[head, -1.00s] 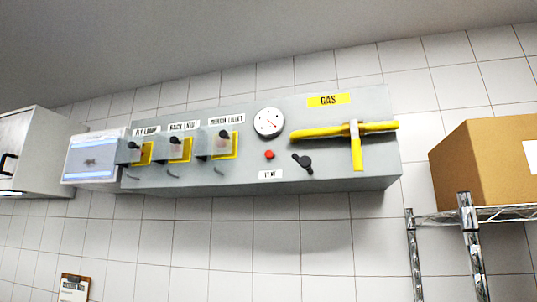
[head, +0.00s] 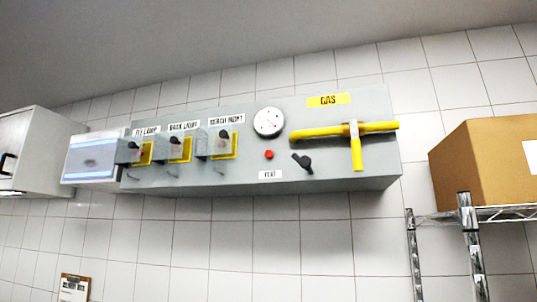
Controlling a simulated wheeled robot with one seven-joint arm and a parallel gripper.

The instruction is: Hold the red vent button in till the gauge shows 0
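The red vent button (head: 269,155) is on the front of a grey wall panel (head: 245,183), just above a small white label (head: 270,174). Nothing touches it or stands in front of it. The round white gauge (head: 268,121) is directly above the button. Its needle is too small to read. My gripper is not in view.
Right of the button are a black knob (head: 302,163) and a yellow gas pipe with its yellow lever (head: 356,150). Several covered switches (head: 180,149) and a screen (head: 92,158) are to the left. A cardboard box (head: 480,165) sits on a wire rack (head: 468,215) at right.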

